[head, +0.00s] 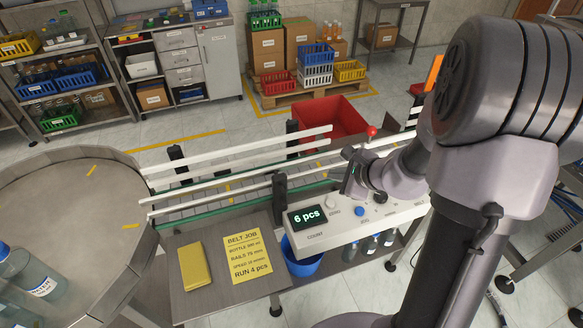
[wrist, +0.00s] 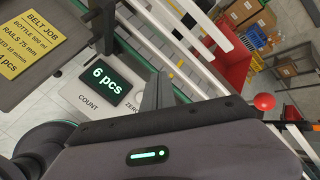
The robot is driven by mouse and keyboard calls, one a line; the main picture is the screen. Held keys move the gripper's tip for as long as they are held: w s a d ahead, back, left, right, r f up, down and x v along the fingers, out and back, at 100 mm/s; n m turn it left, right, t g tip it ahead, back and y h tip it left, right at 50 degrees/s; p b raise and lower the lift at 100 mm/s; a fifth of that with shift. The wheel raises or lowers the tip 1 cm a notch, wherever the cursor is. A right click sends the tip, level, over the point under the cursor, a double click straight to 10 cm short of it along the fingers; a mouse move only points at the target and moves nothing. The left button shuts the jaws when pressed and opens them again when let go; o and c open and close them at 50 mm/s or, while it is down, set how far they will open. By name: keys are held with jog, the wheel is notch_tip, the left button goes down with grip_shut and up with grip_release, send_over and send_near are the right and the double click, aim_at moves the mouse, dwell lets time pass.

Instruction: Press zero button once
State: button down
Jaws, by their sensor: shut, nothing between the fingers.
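The control box (head: 330,232) has a dark count display (head: 308,217) reading "6 pcs". The display also shows in the wrist view (wrist: 104,80). The pale zero button (head: 331,203) sits right of the display, above its ZERO label. My gripper (head: 350,188) is shut and empty, pointing down just right of the zero button. Its fingers (wrist: 153,92) show right of the display in the wrist view. I cannot tell its height above the panel.
A blue button (head: 360,211) is right of the zero button. The conveyor with white rails (head: 235,172) runs behind the box. A red-knobbed lever (head: 371,131) stands behind my gripper. A yellow job sheet (head: 238,258) lies left. A round table (head: 65,200) holds bottles.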

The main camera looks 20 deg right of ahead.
aim_at(333, 205)
jog(key=f+b, duration=0.2)
jog(key=f, duration=0.1)
jog(key=f+b, duration=0.2)
jog(key=f, duration=0.1)
jog(key=f+b, duration=0.2)
jog(key=f, duration=0.1)
jog(key=shift+d+b, duration=0.35)
jog(key=shift+b, duration=0.05)
jog(key=shift+f, duration=0.1)
jog(key=shift+f+b, duration=0.15)
jog(key=shift+b, duration=0.25)
dwell(1.4)
jog(key=shift+f+b, duration=0.3)
jog(key=shift+b, duration=0.2)
jog(key=shift+f+b, duration=0.4)
jog(key=shift+b, duration=0.2)
dwell(0.5)
jog(key=shift+r, duration=0.1)
jog(key=shift+r+p, duration=0.55)
jog(key=shift+r, duration=0.2)
